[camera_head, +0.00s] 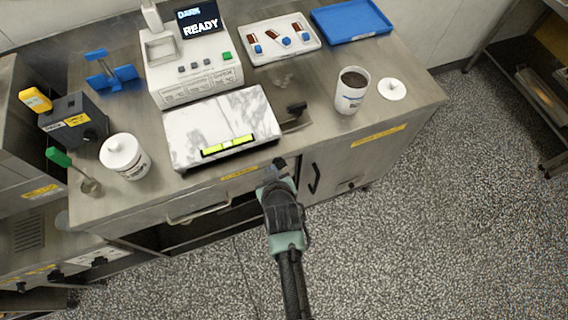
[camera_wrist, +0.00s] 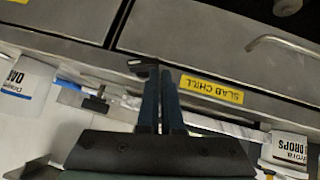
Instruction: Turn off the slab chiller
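The marble slab (camera_head: 205,118) lies on the steel counter, with a yellow-green strip (camera_head: 227,146) at its front edge. A yellow label (camera_head: 240,173) on the counter's front face reads SLAB CHILL in the wrist view (camera_wrist: 212,90). My gripper (camera_head: 277,170) is at that front face, just right of the label in the head view. Its two blue fingers (camera_wrist: 162,72) are close together with nothing visible held between them. A small dark switch-like part (camera_wrist: 138,67) is at the fingertips, beside the label. Whether the fingers touch it, and its setting, I cannot tell.
A drawer handle (camera_head: 198,211) and a door handle (camera_head: 314,178) project from the counter front. On top stand a lidded white jar (camera_head: 125,157), an open cup (camera_head: 351,90) and a machine reading READY (camera_head: 192,70). The speckled floor in front is clear.

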